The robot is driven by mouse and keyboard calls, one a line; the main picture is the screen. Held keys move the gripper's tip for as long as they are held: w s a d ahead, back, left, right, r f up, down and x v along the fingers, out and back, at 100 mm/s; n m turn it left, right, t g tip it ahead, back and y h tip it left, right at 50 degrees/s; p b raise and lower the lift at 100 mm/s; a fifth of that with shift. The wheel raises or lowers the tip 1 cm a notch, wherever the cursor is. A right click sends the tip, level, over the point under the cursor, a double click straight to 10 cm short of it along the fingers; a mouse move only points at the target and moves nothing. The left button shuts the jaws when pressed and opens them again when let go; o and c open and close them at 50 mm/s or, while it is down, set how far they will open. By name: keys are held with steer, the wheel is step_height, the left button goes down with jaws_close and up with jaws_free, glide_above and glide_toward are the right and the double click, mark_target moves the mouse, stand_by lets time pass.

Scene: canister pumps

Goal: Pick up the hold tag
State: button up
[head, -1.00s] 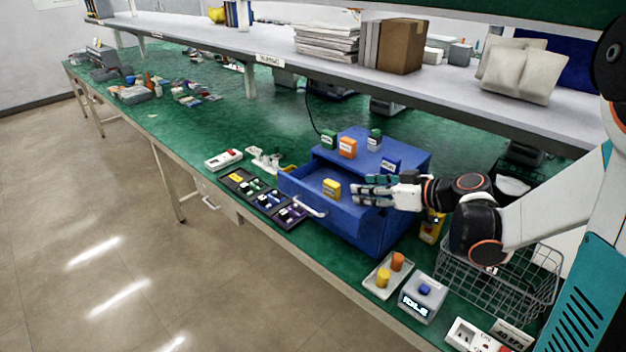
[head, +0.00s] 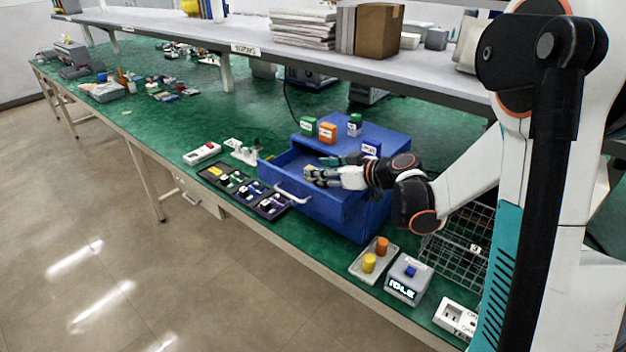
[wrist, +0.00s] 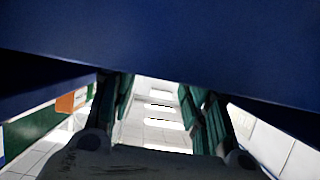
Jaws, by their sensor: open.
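A small yellow block (head: 308,170) lies in the open blue drawer and is mostly hidden by my fingers. I cannot read its label or tell if it is the hold tag. My gripper (head: 316,173) is open, reaching into the drawer at or beside the yellow block; I cannot tell if they touch. In the wrist view my gripper's fingers (wrist: 158,112) are spread, with bright floor between them and no block visible there. A dark blue surface fills the top of that view.
The blue cabinet (head: 372,133) carries green, orange and dark green labelled boxes on top. A dark parts tray (head: 243,190) lies left of the drawer. A tray with yellow and orange cylinders (head: 357,268), a scale-like box (head: 408,280) and a wire basket (head: 462,250) stand to the right.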

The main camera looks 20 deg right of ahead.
steer(key=b+x, duration=0.1)
steer(key=x, duration=0.2)
steer(key=shift+w+a+f, duration=0.15)
steer(key=shift+w+a, duration=0.15)
jaws_close()
steer(key=shift+r, duration=0.2)
